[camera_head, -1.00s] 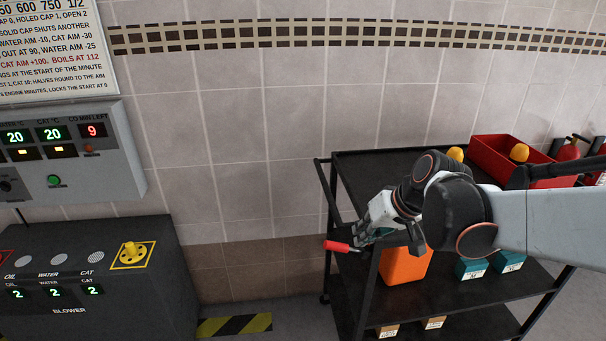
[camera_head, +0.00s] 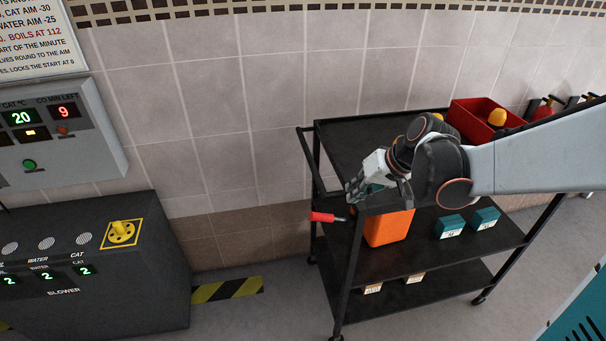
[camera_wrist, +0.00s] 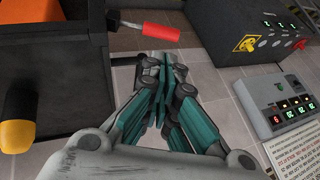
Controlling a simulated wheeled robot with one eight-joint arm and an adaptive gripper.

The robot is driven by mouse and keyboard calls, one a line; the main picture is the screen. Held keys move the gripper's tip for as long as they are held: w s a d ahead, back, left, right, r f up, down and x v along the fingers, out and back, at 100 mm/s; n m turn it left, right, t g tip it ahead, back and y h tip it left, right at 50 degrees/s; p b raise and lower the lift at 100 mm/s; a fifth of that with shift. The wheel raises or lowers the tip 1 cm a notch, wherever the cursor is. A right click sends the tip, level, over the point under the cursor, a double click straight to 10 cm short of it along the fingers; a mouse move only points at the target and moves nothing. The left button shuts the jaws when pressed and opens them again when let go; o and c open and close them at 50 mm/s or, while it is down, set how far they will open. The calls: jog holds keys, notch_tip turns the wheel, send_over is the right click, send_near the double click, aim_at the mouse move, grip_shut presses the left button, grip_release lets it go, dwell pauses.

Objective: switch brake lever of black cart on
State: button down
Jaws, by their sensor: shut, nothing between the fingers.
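The black cart (camera_head: 408,256) stands against the tiled wall, with several shelves. The brake lever, a red handle (camera_head: 322,217) on a short metal rod, sticks out to the left at the cart's near left side. In the wrist view the red handle (camera_wrist: 161,32) lies just beyond my fingertips, with its rod running left to the cart. My gripper (camera_head: 354,190) is at the cart's left end, just above and right of the handle in the head view. In the wrist view its teal fingers (camera_wrist: 166,68) are together and empty. I cannot tell whether they touch the handle.
An orange container (camera_head: 390,228) and teal boxes (camera_head: 486,218) sit on the middle shelf. A red bin (camera_head: 470,118) is on top. A dark blower unit (camera_head: 110,270) stands at left. Floor between blower and cart is clear, with a striped strip (camera_head: 228,290).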

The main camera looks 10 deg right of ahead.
aim_at(327, 217)
jog(key=b+x, duration=0.3)
jog(key=x, duration=1)
jog(key=shift+w+f, duration=0.15)
jog(key=shift+a, duration=0.1)
